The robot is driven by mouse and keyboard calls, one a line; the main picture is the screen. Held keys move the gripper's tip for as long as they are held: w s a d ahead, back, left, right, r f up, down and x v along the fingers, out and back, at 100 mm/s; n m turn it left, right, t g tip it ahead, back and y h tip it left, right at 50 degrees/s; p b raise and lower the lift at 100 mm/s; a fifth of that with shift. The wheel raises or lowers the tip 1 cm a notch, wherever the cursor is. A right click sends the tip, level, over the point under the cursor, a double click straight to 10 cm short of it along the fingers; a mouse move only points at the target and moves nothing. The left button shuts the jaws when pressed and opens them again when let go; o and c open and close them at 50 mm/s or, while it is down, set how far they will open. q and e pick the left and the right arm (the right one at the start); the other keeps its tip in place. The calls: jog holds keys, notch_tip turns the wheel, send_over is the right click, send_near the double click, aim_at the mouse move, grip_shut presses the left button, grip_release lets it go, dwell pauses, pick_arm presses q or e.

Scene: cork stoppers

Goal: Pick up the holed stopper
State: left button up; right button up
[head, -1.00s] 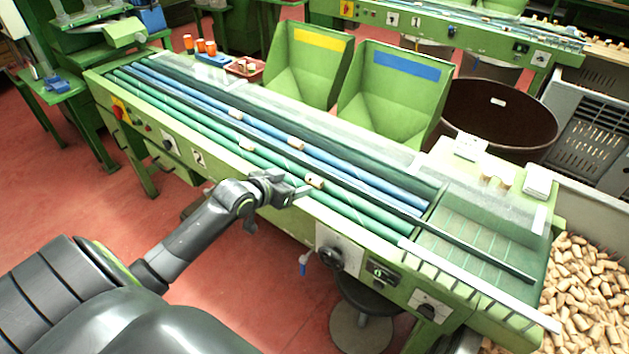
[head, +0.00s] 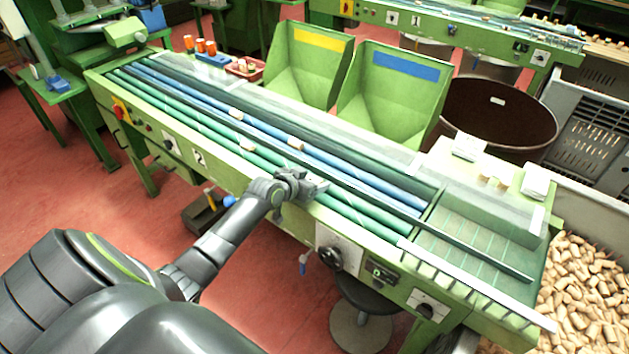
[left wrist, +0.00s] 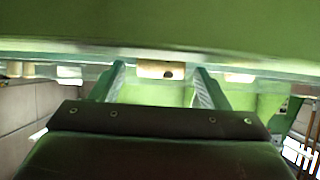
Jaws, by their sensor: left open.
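In the left wrist view a pale cork stopper (left wrist: 153,69) with a dark hole in its face lies between the two fingers of my left gripper (left wrist: 160,72). The fingers are apart, with a gap on each side of the stopper. In the head view my left gripper (head: 316,188) is over the front green roller of the sorting table and hides that stopper. Other stoppers lie on the rollers: one on the green rollers (head: 247,145), one on the blue rollers (head: 296,144) and one farther back (head: 236,114). My right gripper is in neither view.
Two green bins, one with a yellow label (head: 318,40) and one with a blue label (head: 407,67), stand behind the rollers. A brown drum (head: 500,118) is at the back right. A crate of many corks (head: 590,290) is at the lower right.

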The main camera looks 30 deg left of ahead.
pick_arm(q)
jog(key=c, duration=1.1)
jog(key=shift+o, duration=0.2)
